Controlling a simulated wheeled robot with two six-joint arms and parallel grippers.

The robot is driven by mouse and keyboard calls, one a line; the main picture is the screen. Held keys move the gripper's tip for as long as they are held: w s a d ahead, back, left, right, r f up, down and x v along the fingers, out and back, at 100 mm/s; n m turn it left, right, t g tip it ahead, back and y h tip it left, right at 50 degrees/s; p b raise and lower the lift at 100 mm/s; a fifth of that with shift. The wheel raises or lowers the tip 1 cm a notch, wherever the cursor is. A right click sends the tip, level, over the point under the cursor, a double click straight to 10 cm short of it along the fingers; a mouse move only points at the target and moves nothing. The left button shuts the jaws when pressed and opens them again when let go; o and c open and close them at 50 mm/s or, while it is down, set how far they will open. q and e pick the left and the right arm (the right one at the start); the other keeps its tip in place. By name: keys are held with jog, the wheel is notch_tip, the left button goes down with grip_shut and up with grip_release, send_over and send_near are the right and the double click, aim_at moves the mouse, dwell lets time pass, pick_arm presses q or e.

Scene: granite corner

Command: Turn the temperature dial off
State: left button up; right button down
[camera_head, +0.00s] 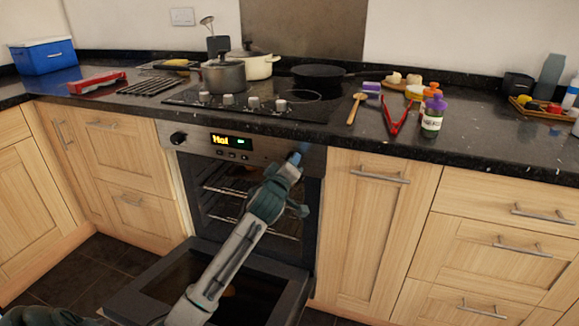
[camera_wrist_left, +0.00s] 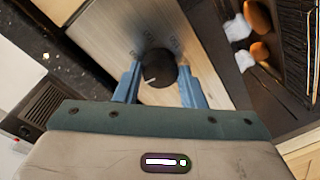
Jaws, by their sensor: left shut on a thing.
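A black round dial (camera_wrist_left: 158,70) with a white pointer line sits on the oven's steel control panel (camera_wrist_left: 165,95) in the left wrist view. The line points toward the lower left of that picture. My left gripper (camera_wrist_left: 160,73) is shut on the dial, one blue finger on each side. In the head view my left gripper (camera_head: 297,155) is at the panel's right end and hides this dial. Another black dial (camera_head: 178,138) shows at the panel's left end, with a lit display (camera_head: 230,142) between.
The oven door (camera_head: 130,296) hangs open below the panel, with wire racks (camera_head: 225,190) inside. My left arm reaches over it. The black worktop (camera_head: 330,135) juts out above, bearing a hob, pots, red tongs (camera_head: 398,117) and bottles.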

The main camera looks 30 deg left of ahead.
pick_arm(q)
jog(key=shift+f+n, duration=0.1)
jog(key=shift+n, duration=0.4)
pick_arm(e)
jog(key=shift+w+r, duration=0.2)
jog(key=shift+w, duration=0.05)
jog(key=shift+w+r+t, duration=0.2)
jog(key=shift+w+t, duration=0.05)
jog(key=shift+t, duration=0.05)
pick_arm(q)
jog(key=o, duration=1)
pick_arm(e)
jog(key=shift+s+f, duration=0.2)
jog(key=shift+s, duration=0.1)
pick_arm(q)
jog(key=v, duration=1)
jog(key=shift+s, duration=0.4)
pick_arm(e)
jog(key=shift+s+a+f+g, duration=0.1)
jog(key=shift+s+f+g, duration=0.45)
jog(key=shift+s+g, duration=0.1)
